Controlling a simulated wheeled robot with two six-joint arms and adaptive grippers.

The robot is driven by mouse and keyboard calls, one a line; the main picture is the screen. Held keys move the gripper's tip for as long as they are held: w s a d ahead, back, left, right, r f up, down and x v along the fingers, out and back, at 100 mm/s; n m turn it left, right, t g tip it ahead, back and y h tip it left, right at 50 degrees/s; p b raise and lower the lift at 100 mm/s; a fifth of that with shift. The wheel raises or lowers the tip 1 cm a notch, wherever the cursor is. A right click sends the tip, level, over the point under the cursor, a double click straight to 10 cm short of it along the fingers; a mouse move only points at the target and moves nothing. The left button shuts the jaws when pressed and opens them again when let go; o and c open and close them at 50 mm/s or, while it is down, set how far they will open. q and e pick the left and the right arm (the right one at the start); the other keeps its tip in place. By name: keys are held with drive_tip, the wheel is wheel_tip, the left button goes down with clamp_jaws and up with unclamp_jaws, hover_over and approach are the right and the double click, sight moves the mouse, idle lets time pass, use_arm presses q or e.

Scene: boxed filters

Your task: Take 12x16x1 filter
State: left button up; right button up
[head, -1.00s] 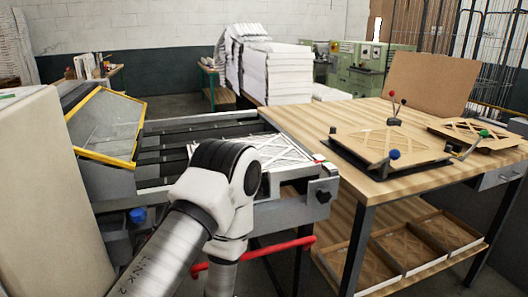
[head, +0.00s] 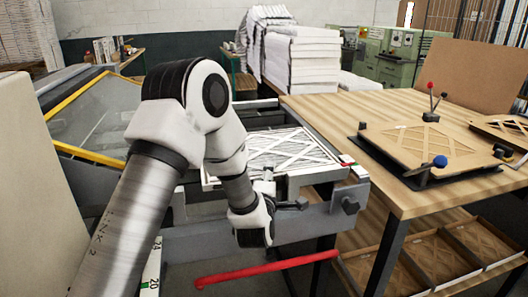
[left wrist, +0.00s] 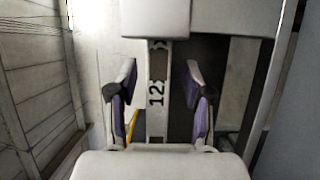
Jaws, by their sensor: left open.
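My left gripper (head: 285,190) is at the filter's near edge, partly hidden behind my own wrist in the head view. In the left wrist view the left gripper (left wrist: 160,92) is open, with dark and purple fingers apart. My right gripper is out of view.
The wooden table (head: 380,105) at right carries a cardboard-coloured filter in a fixture (head: 430,145) with ball-topped levers. A lower shelf (head: 480,265) holds more filters. A red bar (head: 265,270) runs below the conveyor. A yellow-edged machine guard (head: 85,110) stands left.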

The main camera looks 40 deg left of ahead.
use_arm(q)
drive_tip(key=shift+s+d+r, duration=0.15)
drive_tip(key=shift+s, duration=0.05)
clamp_jaws()
drive_tip(key=shift+w, duration=0.1)
